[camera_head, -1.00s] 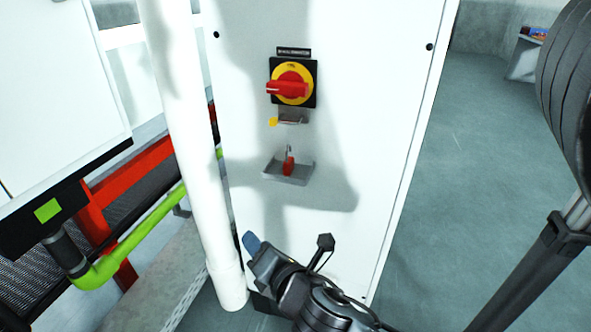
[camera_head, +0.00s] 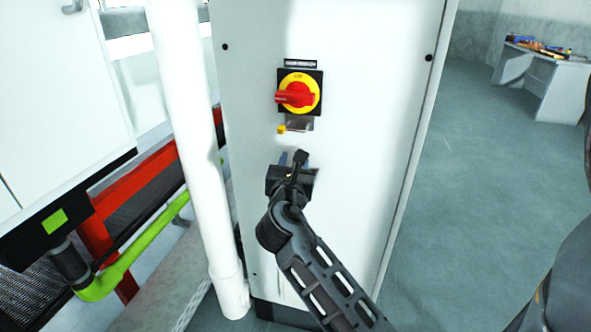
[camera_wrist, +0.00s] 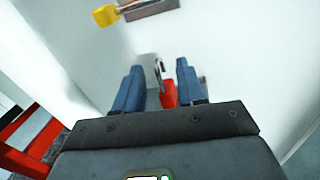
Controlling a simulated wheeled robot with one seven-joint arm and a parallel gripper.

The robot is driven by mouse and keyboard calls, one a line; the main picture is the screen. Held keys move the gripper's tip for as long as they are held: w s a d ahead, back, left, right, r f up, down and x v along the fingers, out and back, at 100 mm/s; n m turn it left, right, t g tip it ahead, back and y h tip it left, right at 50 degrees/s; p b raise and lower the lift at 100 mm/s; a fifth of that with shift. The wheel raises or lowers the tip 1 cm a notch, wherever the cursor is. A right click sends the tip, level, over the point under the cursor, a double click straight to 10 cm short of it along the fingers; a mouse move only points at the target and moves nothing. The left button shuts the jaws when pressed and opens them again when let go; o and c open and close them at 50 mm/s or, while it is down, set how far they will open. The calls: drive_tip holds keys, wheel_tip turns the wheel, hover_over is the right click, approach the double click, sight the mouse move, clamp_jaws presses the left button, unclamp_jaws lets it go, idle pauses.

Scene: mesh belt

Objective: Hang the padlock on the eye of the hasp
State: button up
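The red padlock (camera_wrist: 168,95) shows in the wrist view between the two blue fingers of my gripper (camera_wrist: 158,80), nearer the right finger, with its shackle up. The fingers are apart and I see no grip on it. In the head view my gripper (camera_head: 292,158) is in front of the tray on the cabinet and hides the padlock. The hasp (camera_head: 299,122) is a small metal plate below the red and yellow switch, above my gripper. It also shows at the top of the wrist view (camera_wrist: 150,9). Its eye is too small to make out.
The rotary switch (camera_head: 297,93) sits above the hasp on the white cabinet (camera_head: 370,110). A yellow piece (camera_head: 282,129) is at the hasp's left. A white pipe (camera_head: 190,130) stands left of the cabinet. Open floor and a table (camera_head: 560,85) lie to the right.

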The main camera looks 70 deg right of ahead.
drive_tip(key=shift+x, duration=1.45)
drive_tip(key=shift+c, duration=0.2)
clamp_jaws()
